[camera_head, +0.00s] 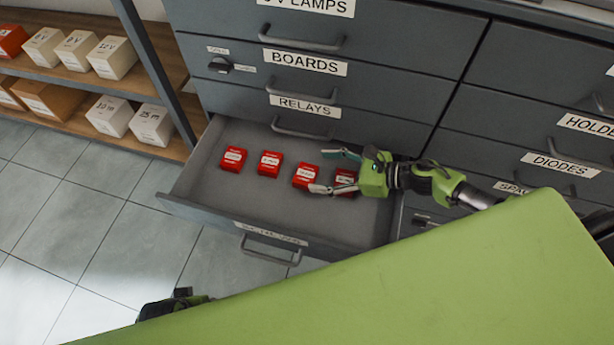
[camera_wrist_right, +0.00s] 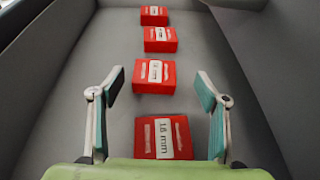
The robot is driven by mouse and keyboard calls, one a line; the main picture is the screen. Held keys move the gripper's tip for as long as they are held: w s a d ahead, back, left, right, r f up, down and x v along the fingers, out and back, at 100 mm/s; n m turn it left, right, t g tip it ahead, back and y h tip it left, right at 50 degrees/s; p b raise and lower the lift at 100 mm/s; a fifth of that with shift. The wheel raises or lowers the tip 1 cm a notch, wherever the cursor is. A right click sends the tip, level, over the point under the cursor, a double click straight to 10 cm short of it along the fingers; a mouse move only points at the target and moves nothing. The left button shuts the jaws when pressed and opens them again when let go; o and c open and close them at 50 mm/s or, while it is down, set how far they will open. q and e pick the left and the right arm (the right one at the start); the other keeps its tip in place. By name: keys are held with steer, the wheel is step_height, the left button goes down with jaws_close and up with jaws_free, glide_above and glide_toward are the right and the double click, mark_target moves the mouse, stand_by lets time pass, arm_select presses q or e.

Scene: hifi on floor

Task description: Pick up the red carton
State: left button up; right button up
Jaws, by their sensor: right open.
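Several red cartons with white labels stand in a row in an open grey drawer (camera_head: 290,215). The rightmost red carton (camera_head: 346,178) is partly covered by my right gripper (camera_head: 318,171). In the right wrist view this carton (camera_wrist_right: 150,140) is nearest, with a label that looks like "1.6 mm". The right gripper (camera_wrist_right: 160,88) is open there, one finger on each side of this carton, with gaps and nothing held. The other red cartons are a neighbouring one (camera_head: 305,175), then one (camera_head: 269,164) and the leftmost (camera_head: 233,159).
The drawer walls and the cabinet front (camera_head: 390,90) with its handles stand close around the right gripper. The front of the drawer is empty. A wooden shelf (camera_head: 85,75) with white boxes is at the left; tiled floor (camera_head: 60,230) is clear.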

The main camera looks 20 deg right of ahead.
mark_target(300, 172)
steer(key=x, duration=0.5)
steer(key=shift+s+a+f, duration=0.15)
steer(key=shift+a+f, duration=0.1)
steer(key=shift+a, duration=0.15)
steer(key=c, duration=1.3)
